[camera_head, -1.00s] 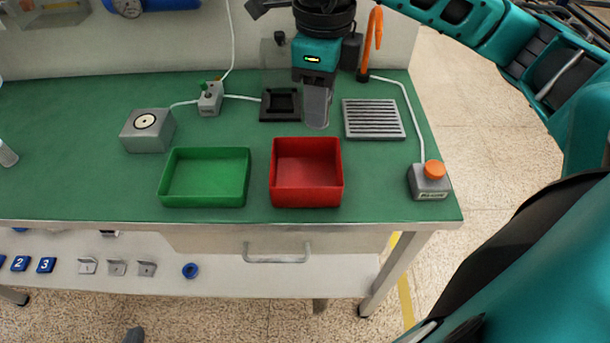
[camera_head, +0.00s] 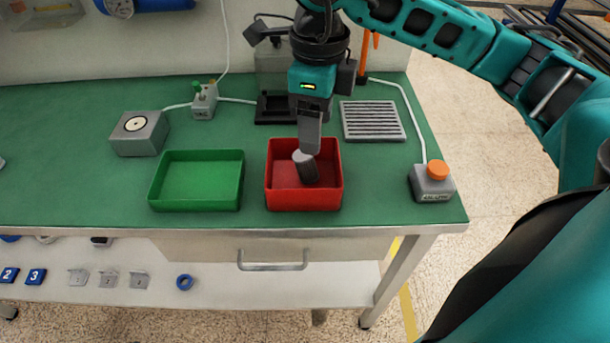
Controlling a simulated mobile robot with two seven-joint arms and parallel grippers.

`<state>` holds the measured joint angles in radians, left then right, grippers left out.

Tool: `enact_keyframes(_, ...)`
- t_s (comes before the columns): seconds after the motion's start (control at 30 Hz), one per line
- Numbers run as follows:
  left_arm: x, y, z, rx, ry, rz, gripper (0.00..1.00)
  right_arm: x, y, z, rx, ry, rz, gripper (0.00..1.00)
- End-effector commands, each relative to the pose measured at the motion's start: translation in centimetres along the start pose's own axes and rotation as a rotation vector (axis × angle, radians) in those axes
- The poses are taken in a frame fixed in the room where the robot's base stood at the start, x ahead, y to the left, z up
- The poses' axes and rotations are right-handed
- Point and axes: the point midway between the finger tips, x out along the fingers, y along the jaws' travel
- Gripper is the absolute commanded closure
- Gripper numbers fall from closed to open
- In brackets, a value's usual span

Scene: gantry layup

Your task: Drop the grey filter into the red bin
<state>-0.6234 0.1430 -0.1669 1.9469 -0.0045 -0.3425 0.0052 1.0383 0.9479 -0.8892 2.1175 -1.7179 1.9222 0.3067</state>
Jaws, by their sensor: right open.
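The grey filter (camera_head: 307,170) is a dark grey cylinder with a lighter end. It is tilted, within the outline of the red bin (camera_head: 303,199), just below the fingers. I cannot tell whether it rests on the bin's floor. My right gripper (camera_head: 309,147) points down over the bin's back part and is open. The fingers are seen nearly edge-on, and their tips are close to the filter's upper end. My left gripper is not in view.
A green bin (camera_head: 197,207) stands left of the red one. A slotted grey plate (camera_head: 372,121) and an orange-button box (camera_head: 432,183) are to the right. A black square holder (camera_head: 273,108) is behind. A grey box (camera_head: 140,136) stands at the left.

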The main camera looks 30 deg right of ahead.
Motion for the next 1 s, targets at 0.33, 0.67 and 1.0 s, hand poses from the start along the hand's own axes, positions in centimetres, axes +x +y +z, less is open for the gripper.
enact_keyframes(0.33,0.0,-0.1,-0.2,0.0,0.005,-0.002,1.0,-0.6,0.0,0.0,0.001,-0.001,-0.001,0.34)
enact_keyframes(0.67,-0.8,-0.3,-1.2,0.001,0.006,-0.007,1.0,-7.2,-0.1,0.1,0.001,-0.004,-0.005,0.34)
enact_keyframes(1.0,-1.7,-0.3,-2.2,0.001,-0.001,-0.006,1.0,-12.1,0.0,0.0,0.001,-0.001,-0.002,0.34)
